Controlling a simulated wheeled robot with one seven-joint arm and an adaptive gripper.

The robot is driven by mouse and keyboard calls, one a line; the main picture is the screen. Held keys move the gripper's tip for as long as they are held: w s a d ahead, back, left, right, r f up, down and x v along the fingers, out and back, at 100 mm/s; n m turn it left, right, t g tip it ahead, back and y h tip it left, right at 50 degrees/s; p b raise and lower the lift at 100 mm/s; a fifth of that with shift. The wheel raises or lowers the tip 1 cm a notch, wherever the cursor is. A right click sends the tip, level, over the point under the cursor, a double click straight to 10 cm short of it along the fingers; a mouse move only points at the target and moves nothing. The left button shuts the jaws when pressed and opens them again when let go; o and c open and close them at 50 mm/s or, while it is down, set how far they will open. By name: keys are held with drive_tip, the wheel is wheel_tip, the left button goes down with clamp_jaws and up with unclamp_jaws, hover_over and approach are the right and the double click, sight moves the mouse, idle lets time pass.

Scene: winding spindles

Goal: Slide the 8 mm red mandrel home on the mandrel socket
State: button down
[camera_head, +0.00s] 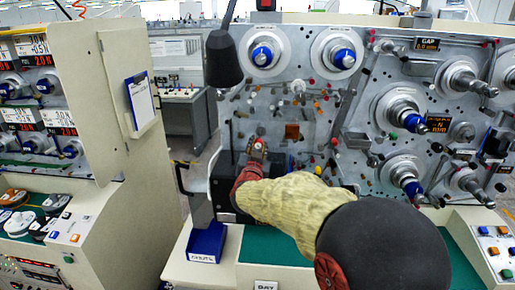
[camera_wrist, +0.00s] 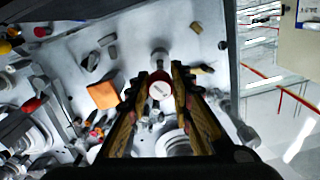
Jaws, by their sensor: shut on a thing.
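My gripper (camera_wrist: 159,84) is shut on the red mandrel (camera_wrist: 160,91), which shows end-on between the two finger tips as a pale round face with a red rim. In the wrist view a short grey cylinder (camera_wrist: 160,57) stands just beyond it on the machine panel; it looks like the mandrel socket. I cannot tell whether the mandrel touches it or how far it is on. In the head view my gripper (camera_head: 257,149) is close to the panel, left of the orange block, and my arm hides part of the panel below.
The grey panel (camera_head: 310,100) carries several spindles, pegs and rollers. A black lamp (camera_head: 223,60) hangs above left. A blue bin (camera_head: 208,242) stands on the ledge below. The aisle at left is open.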

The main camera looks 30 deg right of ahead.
drive_tip(key=shift+x, duration=1.7)
drive_tip(key=c, duration=1.5)
unclamp_jaws()
drive_tip(key=shift+c, duration=0.2)
drive_tip(key=shift+o, duration=0.3)
drive_tip(key=v, duration=1.2)
drive_tip(key=shift+w, duration=0.1)
